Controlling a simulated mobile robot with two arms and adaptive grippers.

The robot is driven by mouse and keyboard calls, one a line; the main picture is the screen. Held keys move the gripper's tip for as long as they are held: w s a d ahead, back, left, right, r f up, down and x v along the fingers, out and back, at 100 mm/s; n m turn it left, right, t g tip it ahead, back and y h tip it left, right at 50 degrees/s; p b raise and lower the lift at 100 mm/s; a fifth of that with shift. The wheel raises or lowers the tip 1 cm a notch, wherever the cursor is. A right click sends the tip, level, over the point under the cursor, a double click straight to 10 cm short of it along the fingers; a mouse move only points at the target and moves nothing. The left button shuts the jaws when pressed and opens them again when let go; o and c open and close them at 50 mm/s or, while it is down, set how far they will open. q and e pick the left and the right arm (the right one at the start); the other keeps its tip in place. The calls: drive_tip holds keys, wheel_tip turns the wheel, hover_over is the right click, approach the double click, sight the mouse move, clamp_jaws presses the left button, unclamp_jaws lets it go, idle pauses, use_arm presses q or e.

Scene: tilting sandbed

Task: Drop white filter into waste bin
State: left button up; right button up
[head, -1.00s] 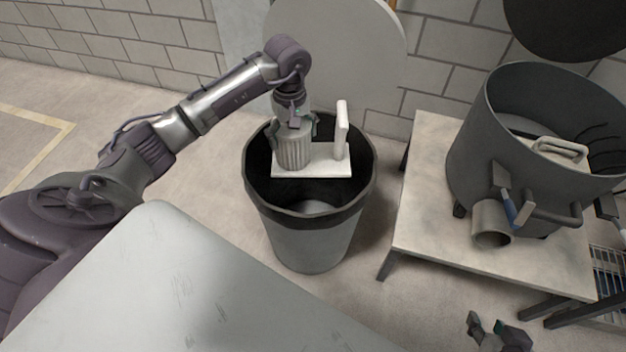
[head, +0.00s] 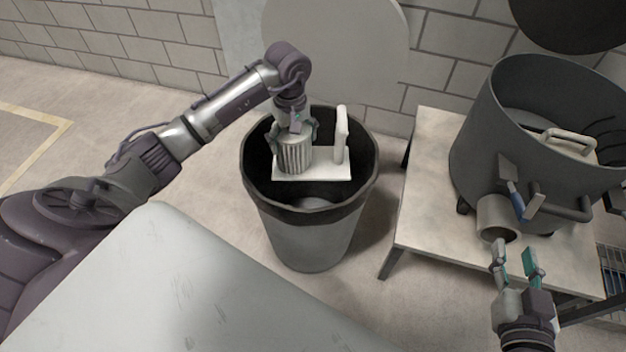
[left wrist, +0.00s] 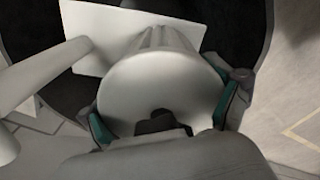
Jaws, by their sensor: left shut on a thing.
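The white filter (head: 294,156), a ribbed cylinder, hangs upright from my left gripper (head: 297,132), which is shut on its upper part. It is over the mouth of the dark grey waste bin (head: 312,240). In the left wrist view the filter (left wrist: 160,85) shows its round end between the teal finger pads of the left gripper (left wrist: 166,112). A white plate (head: 325,163) with an upright post shows beside and below the filter; I cannot tell whether they are joined. My right gripper (head: 515,258) is open and empty at the lower right.
A large grey pot (head: 490,130) with a pipe and a blue-handled lever stands on a pale table (head: 425,215) at the right. A pale work surface (head: 180,290) fills the lower left. A block wall (head: 130,40) stands behind the bin.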

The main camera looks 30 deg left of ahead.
idle(0.3)
use_arm(q)
drive_tip(key=o, duration=1.3)
wheel_tip(320, 180, up, 12)
